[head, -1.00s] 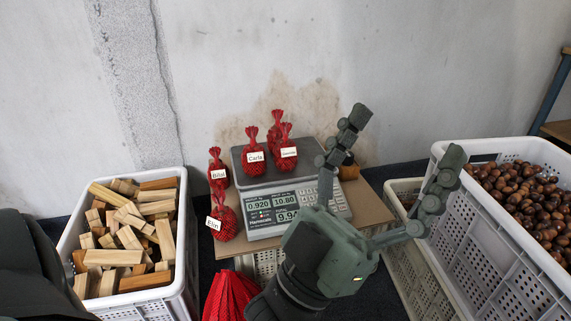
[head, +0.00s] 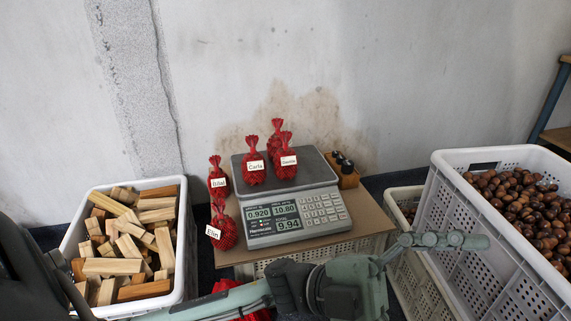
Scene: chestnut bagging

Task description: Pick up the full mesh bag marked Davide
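Several red mesh bags stand at the scale. The right-hand bag (head: 285,171) on the scale plate has a small white label that seems to read Davide. It stands upright, full and tied at the top, beside the bag marked Carla (head: 256,175). Another red bag (head: 275,137) is partly hidden behind them. My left gripper (head: 440,241) is low in front of the scale, pointing right. My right gripper is not in view.
The scale (head: 291,214) stands on a cardboard-topped stand (head: 368,222). Bags marked Bilal (head: 217,182) and Elin (head: 223,233) stand left of it. A wood crate (head: 181,284) is left; a chestnut crate (head: 476,220) is right.

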